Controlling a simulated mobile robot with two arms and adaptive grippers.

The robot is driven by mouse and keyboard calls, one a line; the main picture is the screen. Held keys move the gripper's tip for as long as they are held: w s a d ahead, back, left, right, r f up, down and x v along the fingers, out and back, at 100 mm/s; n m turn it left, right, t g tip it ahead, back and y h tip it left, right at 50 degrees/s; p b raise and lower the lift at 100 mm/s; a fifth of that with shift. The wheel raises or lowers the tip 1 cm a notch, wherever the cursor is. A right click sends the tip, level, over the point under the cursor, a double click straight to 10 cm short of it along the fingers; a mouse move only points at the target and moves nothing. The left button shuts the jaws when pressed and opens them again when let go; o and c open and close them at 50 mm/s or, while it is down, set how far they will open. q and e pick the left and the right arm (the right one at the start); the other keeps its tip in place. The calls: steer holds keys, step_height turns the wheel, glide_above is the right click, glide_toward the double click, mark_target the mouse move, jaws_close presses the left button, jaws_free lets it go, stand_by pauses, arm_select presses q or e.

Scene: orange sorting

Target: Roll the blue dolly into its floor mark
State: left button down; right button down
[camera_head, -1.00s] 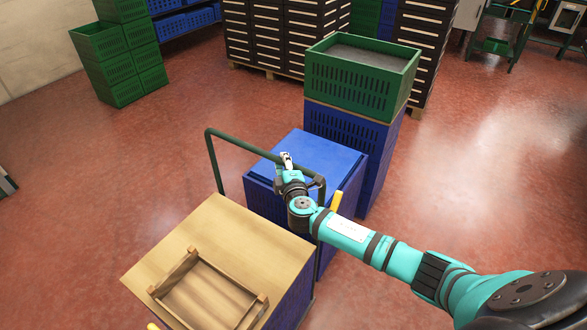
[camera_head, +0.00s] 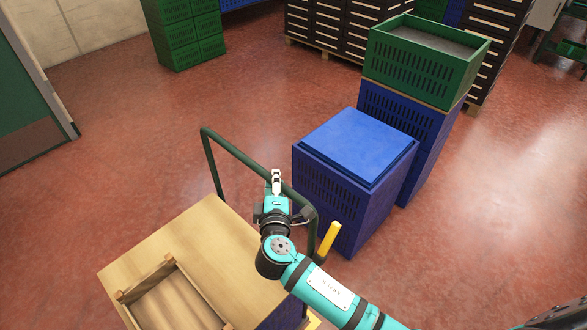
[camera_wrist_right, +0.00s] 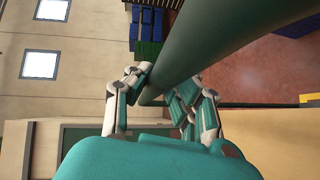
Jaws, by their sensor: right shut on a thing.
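The dark green push handle (camera_head: 240,155) of the dolly rises at the far side of a wooden-topped load (camera_head: 205,235). My right gripper (camera_head: 277,180) is shut on the handle's top bar, toward its right end. In the right wrist view the fingers (camera_wrist_right: 160,95) close around the green tube (camera_wrist_right: 215,45). A little blue siding (camera_head: 285,315) shows under the wooden top. The dolly's deck and wheels are hidden or out of frame. I cannot make out a floor mark. My left gripper is not in view.
A blue crate with a lid (camera_head: 355,190) stands just right of the handle, before a blue crate (camera_head: 405,120) bearing a green crate (camera_head: 425,65). A yellow bar (camera_head: 328,240) is beside the handle post. Red floor (camera_head: 130,130) is clear at left.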

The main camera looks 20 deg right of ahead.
steer(key=shift+s+a+r, duration=0.15)
steer(key=shift+s+a, duration=0.1)
steer(key=shift+a, duration=0.35)
steer(key=c, duration=1.5)
jaws_free()
steer(key=o, duration=0.3)
steer(key=shift+s+a, duration=0.15)
steer(key=shift+o, duration=0.2)
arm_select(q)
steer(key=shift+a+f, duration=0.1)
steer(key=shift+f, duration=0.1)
arm_select(e)
steer(key=v, duration=1.2)
